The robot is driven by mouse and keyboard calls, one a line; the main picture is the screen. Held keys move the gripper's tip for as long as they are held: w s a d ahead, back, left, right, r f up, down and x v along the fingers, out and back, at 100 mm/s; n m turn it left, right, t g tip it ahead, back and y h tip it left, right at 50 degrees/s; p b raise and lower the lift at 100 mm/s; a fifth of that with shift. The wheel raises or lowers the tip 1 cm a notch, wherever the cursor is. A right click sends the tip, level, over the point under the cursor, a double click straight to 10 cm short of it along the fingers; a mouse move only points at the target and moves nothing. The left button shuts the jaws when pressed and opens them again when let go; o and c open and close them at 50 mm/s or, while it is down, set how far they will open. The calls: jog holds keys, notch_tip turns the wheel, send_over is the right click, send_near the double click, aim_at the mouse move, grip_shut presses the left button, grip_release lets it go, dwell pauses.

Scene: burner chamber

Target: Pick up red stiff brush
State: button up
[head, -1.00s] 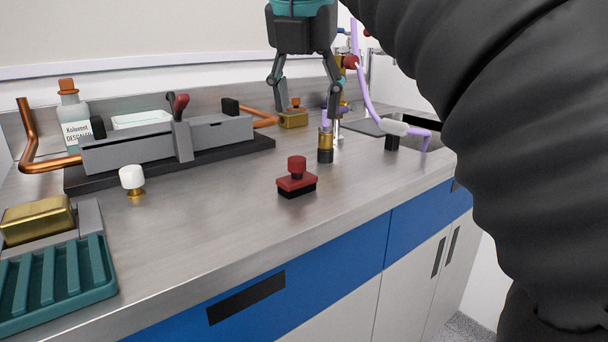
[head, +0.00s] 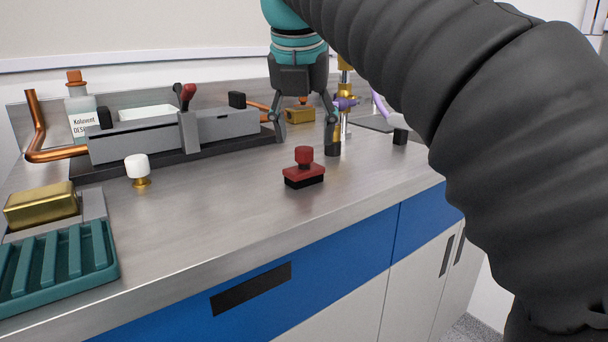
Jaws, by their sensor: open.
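The red stiff brush (head: 304,172) stands upright on the steel worktop, with a red knob on top, a red block and black bristles below. It is right of the middle of the head view, close to the front edge. My gripper (head: 306,138) is open and empty, pointing down. In the picture its fingertips sit just above and behind the brush knob, apart from it. The right finger overlaps the small dark and brass cylinder (head: 333,143) in the view; I cannot tell whether they touch.
A white-knobbed brass piece (head: 138,170) stands to the left. A grey clamp fixture (head: 150,137) with copper pipe is behind it. A gold block (head: 41,205) and teal ribbed tray (head: 60,265) are at the left front. The worktop (head: 220,210) left of the brush is clear.

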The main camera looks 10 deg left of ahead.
aim_at(304, 148)
jog(key=b+x, duration=0.1)
jog(key=x, duration=0.4)
jog(key=shift+w+a+b, duration=0.15)
jog(key=shift+w+b, duration=0.05)
jog(key=shift+b, duration=0.1)
jog(key=shift+c, duration=0.3)
grip_shut()
